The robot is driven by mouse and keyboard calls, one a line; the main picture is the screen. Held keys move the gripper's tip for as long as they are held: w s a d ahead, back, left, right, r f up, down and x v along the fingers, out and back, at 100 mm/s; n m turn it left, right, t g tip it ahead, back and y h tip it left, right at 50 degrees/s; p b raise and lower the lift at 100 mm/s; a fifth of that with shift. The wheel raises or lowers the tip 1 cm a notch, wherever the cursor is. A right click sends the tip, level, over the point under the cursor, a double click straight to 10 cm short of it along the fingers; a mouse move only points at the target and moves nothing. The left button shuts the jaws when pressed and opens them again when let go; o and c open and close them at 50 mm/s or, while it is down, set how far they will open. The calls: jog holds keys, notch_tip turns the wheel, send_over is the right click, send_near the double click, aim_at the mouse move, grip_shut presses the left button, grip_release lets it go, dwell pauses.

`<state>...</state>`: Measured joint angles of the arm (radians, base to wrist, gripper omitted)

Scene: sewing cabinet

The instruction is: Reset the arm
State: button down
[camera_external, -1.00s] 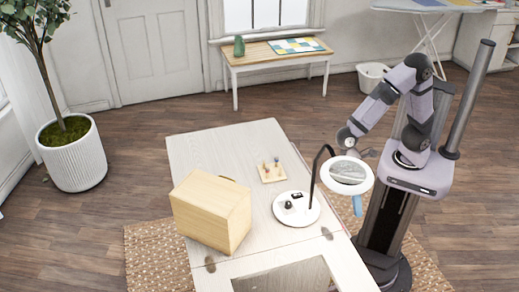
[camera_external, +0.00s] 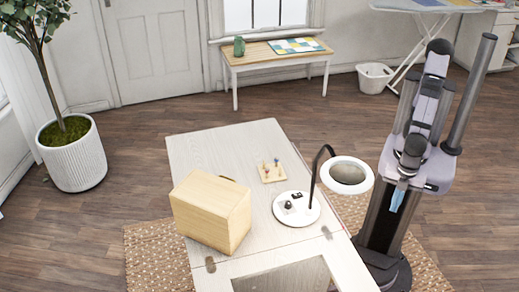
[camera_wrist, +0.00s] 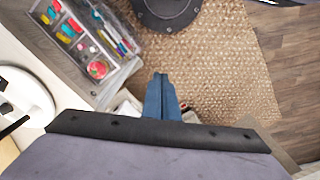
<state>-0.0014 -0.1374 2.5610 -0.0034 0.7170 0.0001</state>
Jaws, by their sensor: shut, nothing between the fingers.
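My gripper (camera_external: 397,200) hangs at the front of my own column at the right of the external view, with its blue fingers pointing down. In the wrist view its blue fingers (camera_wrist: 161,98) are together and hold nothing. The arm is folded close to the column, with its upper links raised. The gripper is to the right of the sewing cabinet (camera_external: 215,150), apart from its top.
A ring lamp (camera_external: 370,163) stands on the cabinet beside the gripper. A wooden box (camera_external: 212,212) and a small peg board (camera_external: 267,179) are also on top. In the wrist view, an open drawer (camera_wrist: 118,83) holds sewing supplies. A woven rug (camera_wrist: 215,60) lies below.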

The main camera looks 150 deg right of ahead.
notch_tip(320, 180, up, 10)
jog(key=p, duration=0.9)
dwell(0.4)
